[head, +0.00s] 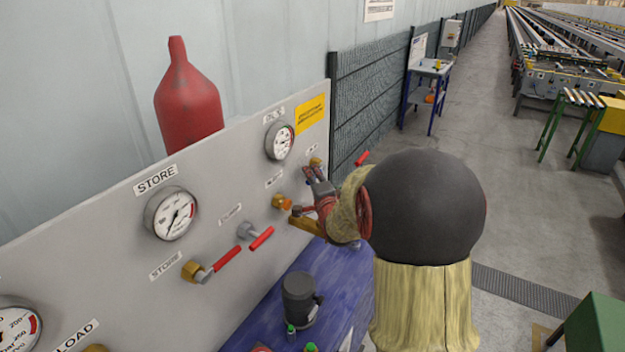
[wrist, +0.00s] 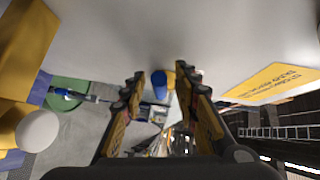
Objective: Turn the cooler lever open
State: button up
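A grey panel (head: 105,245) carries several gauges and valves with levers. A brass valve with a red lever (head: 228,258) is under a STORE label. To its right is a grey valve with a red lever (head: 262,239), its label too blurred to read. Farther along is a brass valve (head: 282,202), partly covered by my gripper (head: 303,197). I cannot tell which lever is the cooler's. In the wrist view my gripper (wrist: 162,95) has its fingers apart. A blue rounded end (wrist: 160,82) shows between them; contact cannot be told. Another red handle (head: 362,158) shows beyond my arm.
A blue bench (head: 338,275) below the panel holds a dark cylindrical object (head: 299,298). A red bottle (head: 188,105) stands behind the panel. A yellow sign (head: 310,113) is on the panel, also in the wrist view (wrist: 275,82).

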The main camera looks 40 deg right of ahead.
jog(key=shift+c, duration=0.6)
grip_shut()
